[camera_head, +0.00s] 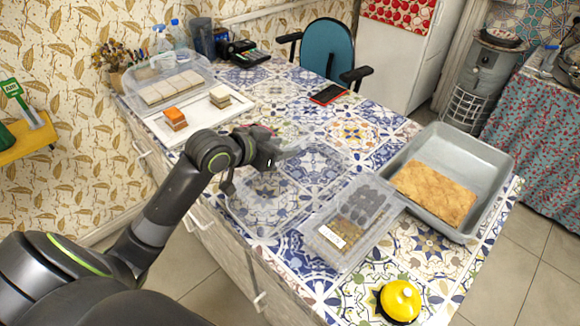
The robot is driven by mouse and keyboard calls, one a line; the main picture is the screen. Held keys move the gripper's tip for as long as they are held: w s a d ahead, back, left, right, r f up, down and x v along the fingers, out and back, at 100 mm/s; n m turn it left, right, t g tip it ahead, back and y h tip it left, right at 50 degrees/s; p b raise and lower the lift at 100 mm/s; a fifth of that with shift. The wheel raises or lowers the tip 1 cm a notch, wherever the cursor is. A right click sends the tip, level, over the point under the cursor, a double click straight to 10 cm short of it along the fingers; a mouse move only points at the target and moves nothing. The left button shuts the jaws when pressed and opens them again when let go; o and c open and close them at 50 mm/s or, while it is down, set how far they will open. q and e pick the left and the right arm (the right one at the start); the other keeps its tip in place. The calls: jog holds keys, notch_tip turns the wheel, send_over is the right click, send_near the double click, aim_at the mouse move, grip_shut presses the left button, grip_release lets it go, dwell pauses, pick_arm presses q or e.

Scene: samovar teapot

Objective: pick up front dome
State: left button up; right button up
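A clear, see-through dome (285,200) shows faintly in front of the middle of the patterned table; the tile pattern shows through it. My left gripper (272,148) is at its upper left edge, with the arm coming in from the lower left. The fingers are dark and small here, so I cannot tell whether they are open or shut on the dome's edge. A second clear dome (165,72) covers pale squares on a white tray (222,122) at the back left. My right gripper is not in view.
A lidded clear box (352,222) and a grey pan (478,165) with a golden slab (434,190) stand at the right. A red-and-black item (329,94) and bottles (178,32) are at the back.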

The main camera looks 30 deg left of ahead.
aim_at(291, 145)
pick_arm(q)
jog(key=shift+x, duration=1.9)
jog(key=shift+s, duration=0.1)
jog(key=shift+c, duration=0.3)
grip_shut()
